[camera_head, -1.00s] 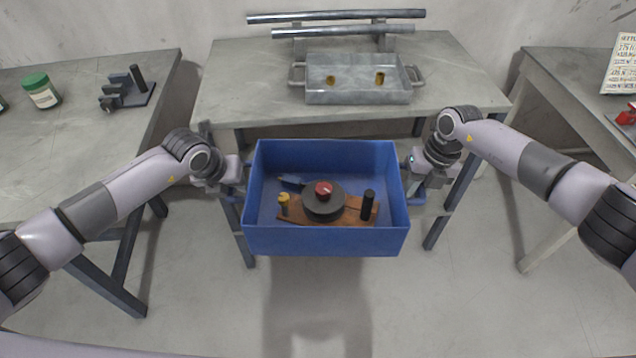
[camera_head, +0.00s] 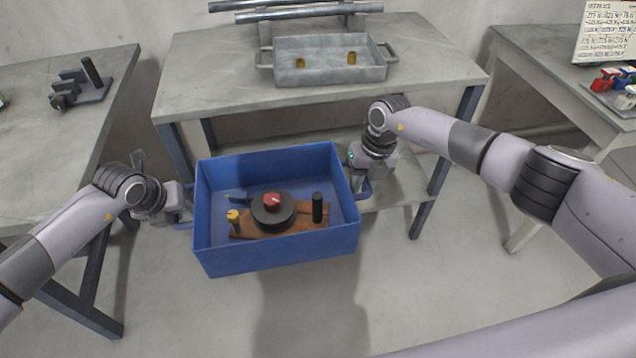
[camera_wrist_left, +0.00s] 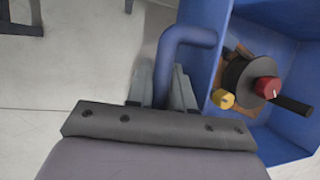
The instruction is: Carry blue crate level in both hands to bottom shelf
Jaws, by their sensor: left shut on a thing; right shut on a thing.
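The blue crate (camera_head: 280,258) hangs between my two grippers, in front of the middle table, above the floor. In the head view its left end sits slightly lower than its right. Inside lies a brown wooden board (camera_head: 300,222) with a dark disc, a red knob (camera_head: 272,199), a yellow knob (camera_head: 233,215) and a black post (camera_head: 317,207). My left gripper (camera_head: 180,205) is shut on the crate's left handle, a blue bar that shows in the left wrist view (camera_wrist_left: 172,55). My right gripper (camera_head: 360,182) is shut on the right handle. A lower shelf (camera_head: 405,185) shows under the middle table, partly hidden.
The middle table (camera_head: 210,80) carries a grey metal tray (camera_head: 330,75) and metal bars (camera_head: 300,12). A left table (camera_head: 60,150) holds a dark fixture (camera_head: 80,88). A right table (camera_head: 560,70) stands beyond my right arm. The floor in front is clear.

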